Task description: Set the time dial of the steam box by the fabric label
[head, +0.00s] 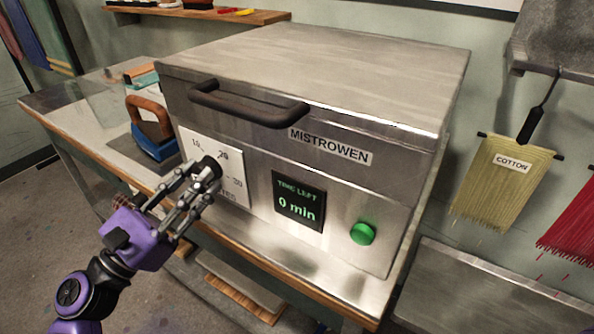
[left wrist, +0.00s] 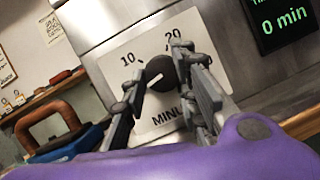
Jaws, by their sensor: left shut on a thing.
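The steam box (head: 300,80) is a metal box marked MISTROWEN, with its lid down. Its black time dial (head: 211,163) sits on a white plate marked 10, 20 and 30; the dial also shows in the left wrist view (left wrist: 160,72), its white mark pointing down-left, below the 10. My left gripper (head: 206,178) has its fingers around the dial and is shut on it, partly hiding it. The display (head: 298,201) reads TIME LEFT 0 min. The fabric label (head: 512,162) reads COTTON and hangs on a yellow-green skein. My right gripper is not in view.
A green button (head: 363,233) is right of the display. The lid has a dark handle (head: 245,105). An iron-like blue tool with a brown handle (head: 152,130) stands left of the box on the bench. A red skein (head: 574,232) hangs at the right edge.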

